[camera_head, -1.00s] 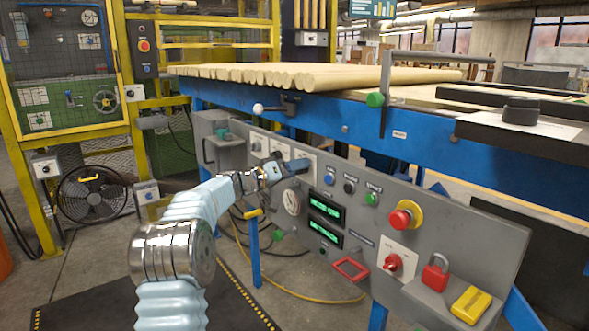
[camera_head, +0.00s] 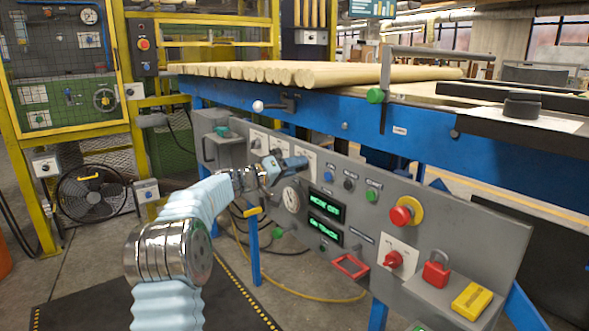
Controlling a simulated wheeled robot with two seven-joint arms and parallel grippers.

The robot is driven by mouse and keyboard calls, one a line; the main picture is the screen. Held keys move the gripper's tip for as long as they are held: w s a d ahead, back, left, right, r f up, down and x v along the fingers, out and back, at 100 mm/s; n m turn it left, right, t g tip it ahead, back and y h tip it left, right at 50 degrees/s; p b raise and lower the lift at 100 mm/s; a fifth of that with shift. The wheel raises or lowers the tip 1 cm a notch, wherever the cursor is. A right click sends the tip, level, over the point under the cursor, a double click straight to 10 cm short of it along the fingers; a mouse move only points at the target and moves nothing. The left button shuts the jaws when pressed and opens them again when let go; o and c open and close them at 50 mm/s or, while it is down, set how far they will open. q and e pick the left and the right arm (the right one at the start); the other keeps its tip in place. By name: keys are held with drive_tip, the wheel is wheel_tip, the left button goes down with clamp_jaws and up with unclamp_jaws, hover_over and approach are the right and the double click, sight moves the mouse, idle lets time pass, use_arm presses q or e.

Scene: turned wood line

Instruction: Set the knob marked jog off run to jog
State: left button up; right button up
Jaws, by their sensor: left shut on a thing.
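My left gripper (camera_head: 287,167) reaches in from the left to the grey control panel (camera_head: 455,232). It is shut at a white-plated knob (camera_head: 302,162), the rightmost of several along the panel's upper left. The gripper covers most of that knob, so its pointer and marks are hidden. Two more white-plated knobs (camera_head: 257,142) sit just to the left. The lettering on these plates is too small to read. My right gripper is not in view.
A round gauge (camera_head: 291,197) and green displays (camera_head: 324,204) sit below and right of the gripper. A red emergency button (camera_head: 402,214), red rotary switch (camera_head: 394,259), red padlock (camera_head: 436,272) and yellow box (camera_head: 471,302) are farther right. A blue-framed table with wooden rods (camera_head: 310,76) stands above.

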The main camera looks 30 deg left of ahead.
use_arm(q)
drive_tip(key=shift+f+n, duration=0.15)
drive_tip(key=shift+n, duration=3.25)
drive_tip(key=o, duration=1)
drive_tip(key=shift+o, duration=0.2)
drive_tip(key=shift+s+a, duration=0.1)
drive_tip(key=b+v, duration=0.2)
drive_tip(key=v, duration=1.1)
drive_tip(key=shift+s, duration=0.3)
drive_tip(key=shift+a, duration=0.15)
